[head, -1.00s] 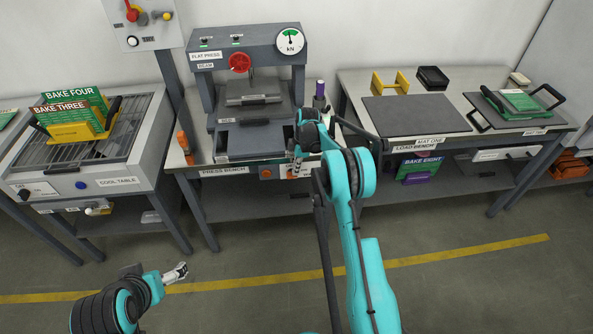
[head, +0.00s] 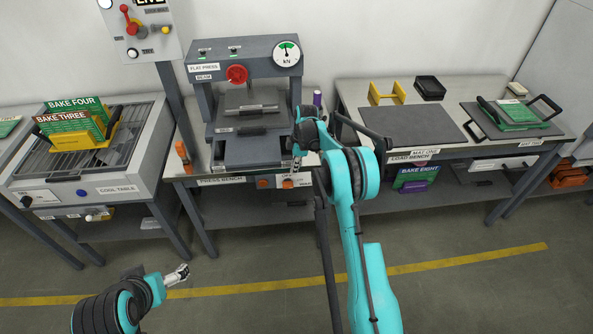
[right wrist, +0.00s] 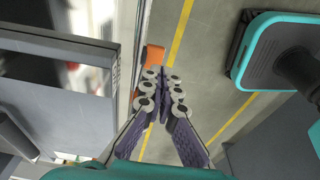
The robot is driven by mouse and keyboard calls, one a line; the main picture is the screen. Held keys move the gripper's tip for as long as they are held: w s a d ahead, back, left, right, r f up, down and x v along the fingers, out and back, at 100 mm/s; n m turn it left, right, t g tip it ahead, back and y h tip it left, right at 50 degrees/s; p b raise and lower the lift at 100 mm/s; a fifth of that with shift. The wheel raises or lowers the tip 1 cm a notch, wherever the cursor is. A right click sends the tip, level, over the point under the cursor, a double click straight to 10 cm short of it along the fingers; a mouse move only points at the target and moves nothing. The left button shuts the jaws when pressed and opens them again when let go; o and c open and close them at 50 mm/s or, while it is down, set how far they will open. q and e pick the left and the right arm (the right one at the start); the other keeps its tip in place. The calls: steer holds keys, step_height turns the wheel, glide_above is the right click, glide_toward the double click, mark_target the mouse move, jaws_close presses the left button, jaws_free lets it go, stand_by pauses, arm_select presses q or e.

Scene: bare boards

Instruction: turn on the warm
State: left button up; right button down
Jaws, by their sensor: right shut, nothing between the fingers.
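The flat press (head: 240,57) stands on the press bench (head: 220,181), with a red knob (head: 236,74) and a kN dial (head: 287,53). Two orange controls sit on the bench's front edge, a left one (head: 262,183) and a right one (head: 288,184) by a white label. I cannot read which is the warm. My right gripper (head: 297,163) is mostly hidden by its arm, close to the right control. In the right wrist view its fingers (right wrist: 163,82) are together and empty, with an orange piece (right wrist: 154,56) just beyond the tips. My left gripper (head: 181,273) hangs low over the floor, its jaws unclear.
The cool table (head: 135,165) at left holds green and brown bake boxes (head: 75,122). The load bench (head: 455,139) at right carries a dark mat (head: 412,120). A post-mounted panel (head: 140,45) with a red lever stands behind. The floor in front is clear.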

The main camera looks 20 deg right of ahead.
steer(key=s+d+r+p, duration=0.2)
steer(key=d, duration=0.6)
steer(key=shift+d, duration=0.2)
steer(key=s+a+r+m+t, duration=0.1)
steer(key=s+a+r+m, duration=0.2)
steer(key=r, duration=0.4)
steer(key=s+a+r+m+t+h, duration=0.1)
steer(key=s+a+r+m, duration=0.1)
steer(key=s+a+r, duration=0.4)
steer(key=s+a+r+m+t, duration=0.1)
steer(key=s+r+m, duration=0.15)
steer(key=r, duration=0.55)
steer(key=s+a+m+t, duration=0.1)
steer(key=s+a+m, duration=0.2)
steer(key=s, duration=0.9)
steer(key=s+a+m+t, duration=0.2)
steer(key=s+a+m, duration=0.2)
steer(key=s, duration=0.7)
steer(key=shift+s+a+f+m+t+h, duration=0.3)
steer(key=shift+s+f+m+h, duration=0.05)
steer(key=shift+f+m+h, duration=0.1)
